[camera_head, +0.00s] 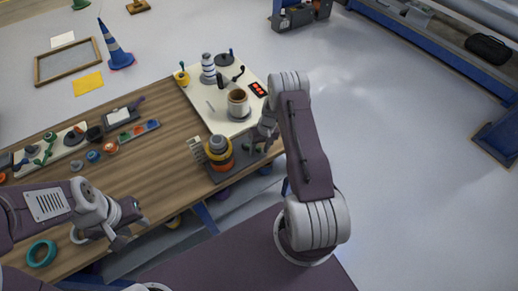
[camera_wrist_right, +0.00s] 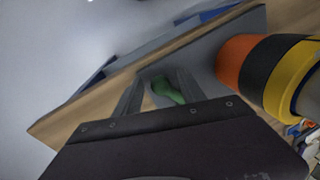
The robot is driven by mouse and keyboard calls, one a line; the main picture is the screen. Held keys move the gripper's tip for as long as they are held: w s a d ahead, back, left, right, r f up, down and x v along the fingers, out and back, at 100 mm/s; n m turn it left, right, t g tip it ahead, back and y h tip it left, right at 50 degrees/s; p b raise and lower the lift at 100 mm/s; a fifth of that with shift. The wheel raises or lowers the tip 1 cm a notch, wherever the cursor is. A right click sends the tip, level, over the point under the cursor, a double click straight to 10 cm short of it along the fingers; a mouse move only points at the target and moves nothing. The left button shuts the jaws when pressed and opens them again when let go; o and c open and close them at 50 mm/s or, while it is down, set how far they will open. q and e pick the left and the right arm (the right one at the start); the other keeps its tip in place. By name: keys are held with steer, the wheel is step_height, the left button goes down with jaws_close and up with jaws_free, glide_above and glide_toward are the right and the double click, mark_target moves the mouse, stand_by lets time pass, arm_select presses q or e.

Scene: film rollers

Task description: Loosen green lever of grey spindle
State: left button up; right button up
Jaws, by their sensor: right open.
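A green lever (camera_head: 250,148) sits on a dark grey base plate (camera_head: 226,170) at the front edge of the wooden table. A stack of yellow, black and orange rollers (camera_head: 218,152) stands beside it; any grey spindle inside is mostly hidden. My right gripper (camera_head: 262,142) is open just above the lever. In the right wrist view the green lever (camera_wrist_right: 166,90) shows between the two open fingers (camera_wrist_right: 160,82); I cannot tell whether they touch it. The roller stack (camera_wrist_right: 265,70) is to the right there. My left gripper (camera_head: 132,232) is open and empty over the table's front edge.
A white board (camera_head: 205,100) with a brown roller (camera_head: 238,102) and a striped roller stack lies behind. Another board with green levers (camera_head: 45,150) is at far left. Small coloured parts and a teal ring (camera_head: 41,253) lie on the table. The floor to the right is clear.

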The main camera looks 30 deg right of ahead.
steer(key=shift+a+f, duration=0.1)
steer(key=shift+f, duration=0.35)
jaws_close()
steer(key=shift+w, duration=0.15)
stand_by(1.0)
